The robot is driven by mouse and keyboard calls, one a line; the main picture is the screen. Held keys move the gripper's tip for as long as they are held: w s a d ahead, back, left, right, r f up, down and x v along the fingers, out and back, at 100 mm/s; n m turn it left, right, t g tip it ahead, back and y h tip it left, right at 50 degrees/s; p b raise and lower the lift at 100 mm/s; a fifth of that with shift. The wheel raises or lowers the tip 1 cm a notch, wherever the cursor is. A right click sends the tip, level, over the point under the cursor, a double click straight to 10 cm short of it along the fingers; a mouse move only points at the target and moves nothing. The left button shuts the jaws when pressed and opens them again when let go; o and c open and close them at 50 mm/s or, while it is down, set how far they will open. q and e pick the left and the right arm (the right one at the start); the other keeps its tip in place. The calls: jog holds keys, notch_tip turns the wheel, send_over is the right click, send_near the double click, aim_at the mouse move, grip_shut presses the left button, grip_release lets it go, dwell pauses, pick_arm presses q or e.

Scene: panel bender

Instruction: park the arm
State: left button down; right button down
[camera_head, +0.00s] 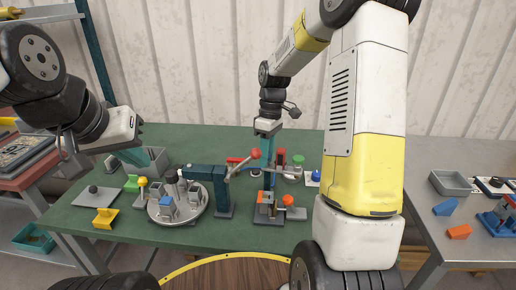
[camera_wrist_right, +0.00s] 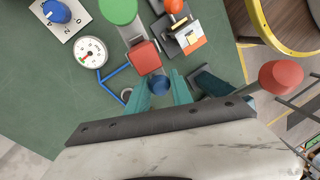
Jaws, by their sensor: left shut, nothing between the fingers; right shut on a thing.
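My right gripper (camera_head: 268,160) points straight down over the middle of the green table, among the small fixtures. In the right wrist view its teal fingers (camera_wrist_right: 160,92) are shut on a blue round knob (camera_wrist_right: 159,84). What the knob is fixed to is hidden. My right arm (camera_head: 368,110) stands large in front, hiding part of the table's right side.
A round grey turntable (camera_head: 187,213) with blocks stands left of a teal post fixture (camera_head: 223,195). A red ball lever (camera_wrist_right: 280,77) is close beside my right gripper. A red block (camera_wrist_right: 145,57), a green disc (camera_wrist_right: 118,9) and a gauge (camera_wrist_right: 90,53) are near. Side tables flank both sides.

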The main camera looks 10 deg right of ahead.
jog(key=shift+n, duration=0.9)
jog(key=c, duration=1.1)
grip_release()
jog(key=shift+c, duration=0.2)
jog(key=r, duration=0.2)
jog(key=w+r, duration=0.1)
jog(key=r, duration=0.4)
jog(key=shift+w+d+r, duration=0.15)
jog(key=shift+d+r, duration=0.05)
jog(key=shift+d, duration=0.1)
jog(key=shift+r, duration=0.15)
